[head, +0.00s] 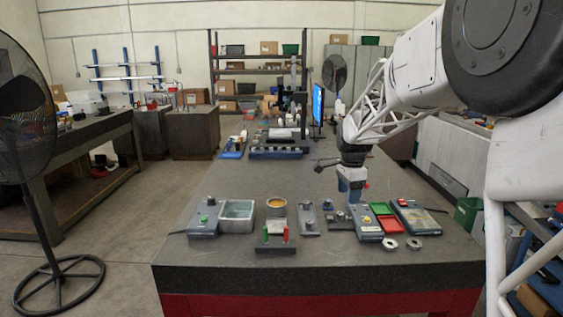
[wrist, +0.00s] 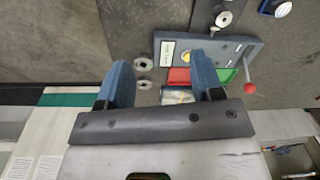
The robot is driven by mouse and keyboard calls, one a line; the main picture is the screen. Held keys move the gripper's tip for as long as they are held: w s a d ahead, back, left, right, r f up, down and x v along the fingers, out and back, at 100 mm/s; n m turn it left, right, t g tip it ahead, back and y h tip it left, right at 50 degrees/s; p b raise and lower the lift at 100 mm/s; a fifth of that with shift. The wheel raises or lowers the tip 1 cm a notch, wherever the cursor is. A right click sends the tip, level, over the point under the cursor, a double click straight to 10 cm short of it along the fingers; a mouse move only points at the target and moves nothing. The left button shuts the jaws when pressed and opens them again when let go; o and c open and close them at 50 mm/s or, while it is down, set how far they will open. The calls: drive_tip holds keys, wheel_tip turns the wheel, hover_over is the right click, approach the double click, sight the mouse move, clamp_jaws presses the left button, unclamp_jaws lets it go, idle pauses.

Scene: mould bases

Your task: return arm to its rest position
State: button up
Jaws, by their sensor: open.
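My gripper (head: 352,194) hangs from my white arm at the right of the head view, pointing down over the bench's right half. Its two blue fingers are spread apart in the wrist view (wrist: 162,72), and I see nothing clamped between them. Below the fingers in the wrist view lies a blue-grey base plate (wrist: 229,50) with a red patch, a green patch and a red-knobbed lever (wrist: 249,88). A small pale item (wrist: 178,97) shows beyond the gap; I cannot tell what it is. The fingers hide part of the plate.
The dark bench top (head: 215,255) carries several fixtures near its front: a grey tray (head: 237,215), a stand with red and green posts (head: 275,238), a red tray (head: 391,225) and two metal rings (head: 402,243). A fan (head: 25,120) stands at left.

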drive_tip(key=s+a+r+n+t, duration=0.1)
drive_tip(key=s+r+n, duration=0.25)
drive_tip(key=s, duration=0.85)
drive_tip(key=s+r+n, duration=0.2)
drive_tip(key=s+n, duration=0.2)
drive_tip(key=s, duration=0.9)
drive_tip(key=s+f+n, duration=0.3)
drive_tip(key=s, duration=0.8)
drive_tip(key=s+a+f+n+t, duration=0.1)
drive_tip(key=s+f+n, duration=0.2)
drive_tip(key=s, duration=0.8)
drive_tip(key=shift+s+n, duration=0.3)
drive_tip(key=shift+n, duration=0.45)
drive_tip(key=shift+a+f, duration=0.1)
